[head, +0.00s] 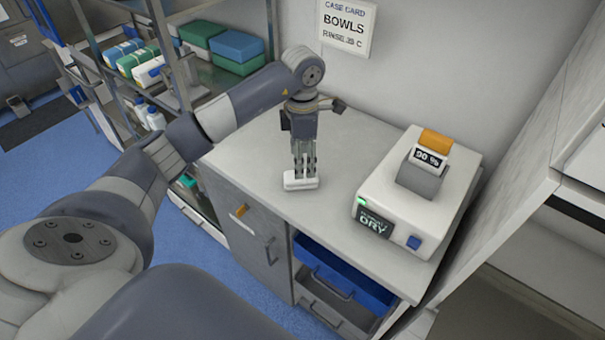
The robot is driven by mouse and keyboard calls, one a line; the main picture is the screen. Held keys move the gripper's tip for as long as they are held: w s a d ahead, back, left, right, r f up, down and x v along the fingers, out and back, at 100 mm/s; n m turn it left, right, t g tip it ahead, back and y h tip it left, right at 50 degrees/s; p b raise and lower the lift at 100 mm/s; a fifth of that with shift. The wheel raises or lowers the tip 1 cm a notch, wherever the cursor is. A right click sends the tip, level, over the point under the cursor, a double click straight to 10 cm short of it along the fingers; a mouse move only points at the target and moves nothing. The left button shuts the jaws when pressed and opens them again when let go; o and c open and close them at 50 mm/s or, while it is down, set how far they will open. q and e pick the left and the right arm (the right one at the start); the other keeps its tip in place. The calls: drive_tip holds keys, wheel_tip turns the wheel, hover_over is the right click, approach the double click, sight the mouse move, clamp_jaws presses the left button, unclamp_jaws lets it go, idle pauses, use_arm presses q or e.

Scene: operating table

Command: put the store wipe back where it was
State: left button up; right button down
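A small white block (300,182), which may be the store wipe, is at the counter top near its left edge. My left gripper (304,172) points straight down over it, with its fingertips at the block. A narrow gap shows between the fingers; whether they press on the block or only stand around it cannot be told. The block seems to rest on the counter. My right gripper is not in view.
A white device (452,178) with a "DRY" screen stands right on the counter (250,160). Below are an open blue drawer (345,272) and a grey cabinet door (245,225). A shelf rack with green and blue boxes (237,46) stands left. A case card (346,26) hangs behind.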

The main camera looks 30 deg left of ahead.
use_arm(q)
wheel_tip(320, 180, up, 6)
drive_tip(key=shift+f+b, duration=0.15)
drive_tip(key=shift+b, duration=0.35)
drive_tip(key=shift+s+f, duration=0.1)
